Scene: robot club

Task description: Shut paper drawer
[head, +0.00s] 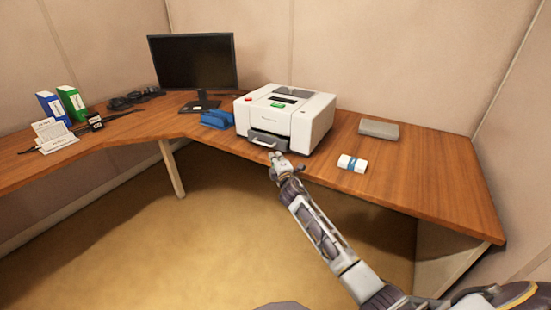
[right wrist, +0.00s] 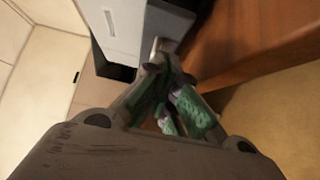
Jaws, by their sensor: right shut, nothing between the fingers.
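A white printer (head: 312,122) stands on the wooden desk. Its dark grey paper drawer (head: 268,136) is low on the front and appears to stick out a little, with a pale handle on its face. My right gripper (head: 275,155) is shut and empty, just in front of the drawer near the desk's front edge. I cannot tell whether it touches the drawer. In the right wrist view the closed fingers (right wrist: 160,68) point at the white printer (right wrist: 117,28), and they hide part of the drawer area. My left gripper is not in view.
A blue item (head: 216,118) stands left of the printer, in front of a monitor (head: 193,62). A white-and-blue roll (head: 352,163) and a grey box (head: 379,129) lie to the right. Binders (head: 72,103) stand far left. The desk's right end is clear.

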